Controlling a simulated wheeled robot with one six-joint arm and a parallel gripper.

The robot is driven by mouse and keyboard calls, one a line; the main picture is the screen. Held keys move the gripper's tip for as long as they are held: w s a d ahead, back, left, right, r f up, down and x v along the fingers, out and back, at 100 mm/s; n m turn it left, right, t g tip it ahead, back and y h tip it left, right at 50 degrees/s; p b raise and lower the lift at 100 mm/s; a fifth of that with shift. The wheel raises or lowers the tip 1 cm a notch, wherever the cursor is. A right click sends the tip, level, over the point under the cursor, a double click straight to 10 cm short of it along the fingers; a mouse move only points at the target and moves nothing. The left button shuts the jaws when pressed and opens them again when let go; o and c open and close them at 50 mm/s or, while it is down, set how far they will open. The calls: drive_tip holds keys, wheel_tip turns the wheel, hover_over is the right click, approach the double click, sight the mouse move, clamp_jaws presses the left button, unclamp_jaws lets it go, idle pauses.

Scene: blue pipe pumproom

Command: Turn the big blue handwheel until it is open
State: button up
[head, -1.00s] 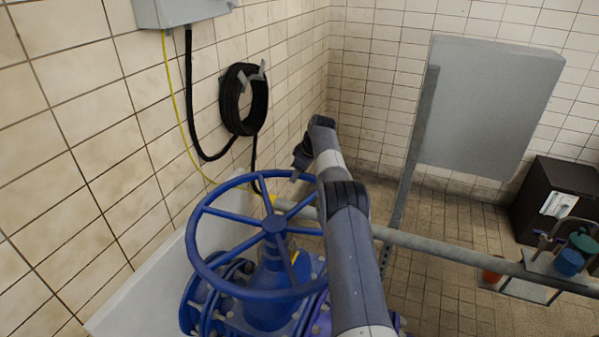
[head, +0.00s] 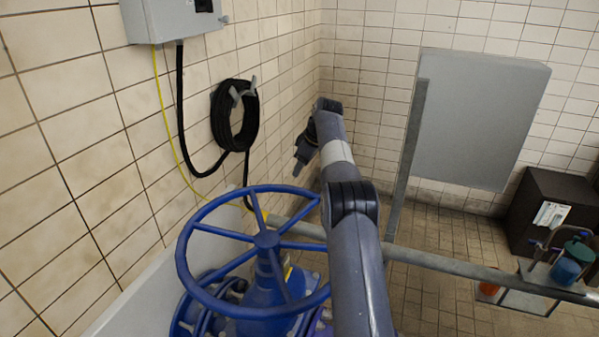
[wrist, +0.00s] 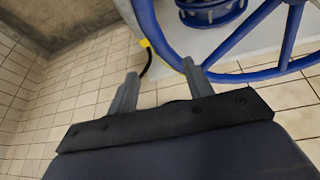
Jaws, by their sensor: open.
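The big blue handwheel (head: 266,239) sits nearly flat on top of a blue valve (head: 262,290), low in the head view left of my arm. In the wrist view part of the handwheel (wrist: 243,34), its rim and spokes, fills the upper right. My gripper (head: 300,158) is beyond the wheel's far rim in the head view, partly hidden by my wrist. In the wrist view my gripper (wrist: 160,84) is open with nothing between its fingers. The right fingertip overlaps the rim in the picture; I cannot tell whether they touch. My arm hides the wheel's right edge.
A tiled wall with a black hose coil (head: 234,115) and a grey box (head: 172,18) is on the left. A grey pipe (head: 450,264) runs across right of my arm. A grey panel (head: 480,120) stands behind it, with a dark cabinet (head: 550,210) farther right.

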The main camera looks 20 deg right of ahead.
drive_tip(key=shift+c, duration=0.4)
